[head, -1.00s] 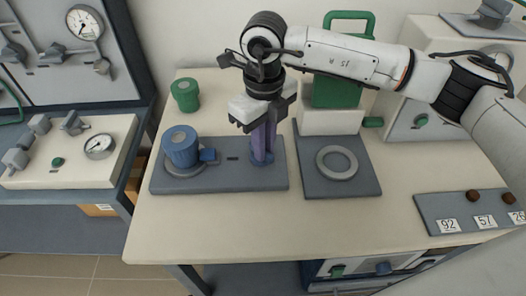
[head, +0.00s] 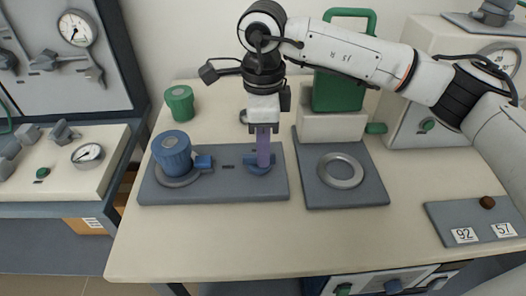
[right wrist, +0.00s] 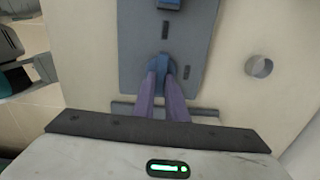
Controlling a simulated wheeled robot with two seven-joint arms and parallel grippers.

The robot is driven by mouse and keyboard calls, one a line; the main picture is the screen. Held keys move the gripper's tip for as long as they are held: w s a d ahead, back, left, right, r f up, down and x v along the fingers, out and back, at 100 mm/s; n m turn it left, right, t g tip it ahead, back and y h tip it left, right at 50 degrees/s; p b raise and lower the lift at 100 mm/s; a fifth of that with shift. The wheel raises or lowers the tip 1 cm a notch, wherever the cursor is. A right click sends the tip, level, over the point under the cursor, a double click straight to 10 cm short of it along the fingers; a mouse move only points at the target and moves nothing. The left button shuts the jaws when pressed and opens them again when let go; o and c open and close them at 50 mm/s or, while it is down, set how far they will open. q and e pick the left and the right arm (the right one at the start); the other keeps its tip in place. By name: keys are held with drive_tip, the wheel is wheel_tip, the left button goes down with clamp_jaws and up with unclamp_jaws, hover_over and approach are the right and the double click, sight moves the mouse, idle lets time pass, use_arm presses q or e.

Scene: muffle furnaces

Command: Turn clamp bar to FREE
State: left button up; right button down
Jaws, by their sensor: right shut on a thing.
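A blue clamp bar (head: 256,164) sits on the right part of a grey plate (head: 215,188). My right gripper (head: 263,164) points down with its purple fingers shut on the bar, partly hiding it. In the right wrist view, the blue bar (right wrist: 161,63) shows at the fingertips (right wrist: 162,75). On the plate's left part, a blue round-capped vessel (head: 172,155) stands on a grey ring, with a blue block at its right side. Dark marks lie on the plate near the bar; I see no readable label. My left gripper is not in view.
A green pot (head: 180,103) stands behind the plate. A second grey plate with a ring (head: 341,170) lies to the right, before a green-handled container (head: 338,88). A numbered plate (head: 470,218) is at far right. The front of the table is clear.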

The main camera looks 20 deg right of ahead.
drive_tip(key=shift+r+n, duration=0.15)
drive_tip(key=shift+n, duration=0.25)
drive_tip(key=c, duration=1.8)
unclamp_jaws()
wheel_tip(320, 180, up, 10)
